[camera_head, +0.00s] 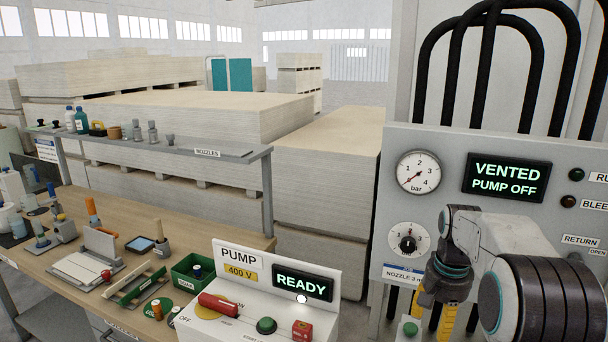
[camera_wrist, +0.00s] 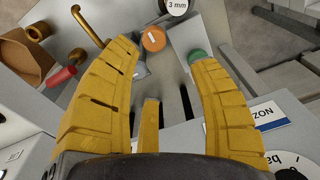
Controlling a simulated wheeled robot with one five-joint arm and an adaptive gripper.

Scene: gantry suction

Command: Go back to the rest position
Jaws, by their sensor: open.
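My gripper (camera_head: 430,322) hangs with its yellow fingers pointing down in front of the grey control panel (camera_head: 402,140), at the lower right of the head view. Beyond the fingertips lie a round orange piece (camera_wrist: 153,39) and a green round piece (camera_wrist: 197,55). The green one is partly hidden by the right finger. The panel display (camera_head: 507,178) reads VENTED, PUMP OFF.
A pump box (camera_head: 330,262) with a READY display stands left of my gripper. A wooden workbench (camera_head: 195,222) with nozzles and tools fills the left. A red cylinder (camera_wrist: 62,77) and a brown cup (camera_wrist: 22,55) lie left of the fingers.

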